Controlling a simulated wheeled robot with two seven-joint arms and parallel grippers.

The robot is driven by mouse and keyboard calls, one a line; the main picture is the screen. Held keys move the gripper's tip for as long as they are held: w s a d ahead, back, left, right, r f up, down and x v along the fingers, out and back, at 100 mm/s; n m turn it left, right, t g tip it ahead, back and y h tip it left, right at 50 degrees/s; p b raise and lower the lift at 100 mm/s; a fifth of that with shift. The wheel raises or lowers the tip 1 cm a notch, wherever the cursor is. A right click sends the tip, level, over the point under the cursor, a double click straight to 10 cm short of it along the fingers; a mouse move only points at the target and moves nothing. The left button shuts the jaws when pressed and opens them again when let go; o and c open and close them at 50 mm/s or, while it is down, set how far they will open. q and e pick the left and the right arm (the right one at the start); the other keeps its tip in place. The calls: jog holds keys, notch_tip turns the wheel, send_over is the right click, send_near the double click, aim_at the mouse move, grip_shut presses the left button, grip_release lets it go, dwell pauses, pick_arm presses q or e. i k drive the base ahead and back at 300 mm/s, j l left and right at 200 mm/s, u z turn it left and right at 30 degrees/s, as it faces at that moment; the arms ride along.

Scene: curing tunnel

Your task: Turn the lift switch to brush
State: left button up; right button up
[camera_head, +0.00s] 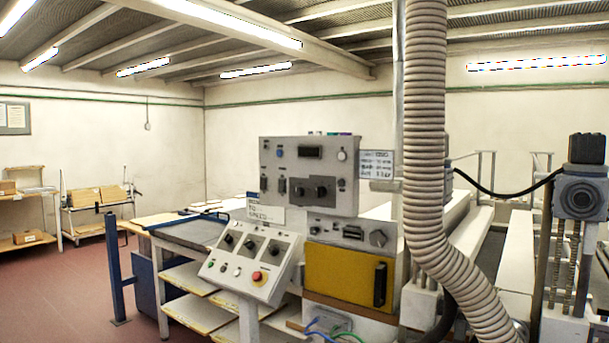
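A sloped grey control panel (251,265) stands in the centre front. It carries several dark rotary knobs in a row (250,245), small buttons below them and a red mushroom button (257,276). Behind and above it is an upright grey control box (309,175) with more dark knobs (320,190) and a small dark display (309,152). Neither of my grippers is in view.
A yellow cabinet (347,278) with a black handle stands right of the sloped panel. A thick ribbed hose (427,130) hangs in front of the machine on the right. A blue post (115,270) and table (190,232) stand left. Open red floor (55,290) lies far left.

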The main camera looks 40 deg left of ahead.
aim_at(321, 192)
jog(key=j+z, duration=0.15)
jog(key=z, duration=0.15)
jog(key=j+z, duration=0.15)
jog(key=z, duration=0.2)
jog(key=k+j+z, duration=0.1)
jog(key=j, duration=0.3)
jog(key=k+j+z, duration=0.15)
jog(key=j, duration=0.2)
jog(key=k+j+z, duration=0.1)
jog(key=j, duration=0.25)
jog(key=k+j+z, duration=0.1)
jog(key=j, duration=0.25)
jog(key=k+j+z, duration=0.15)
jog(key=k+j, duration=0.15)
jog(key=j, duration=0.15)
jog(key=k+j, duration=0.35)
jog(key=j, duration=0.3)
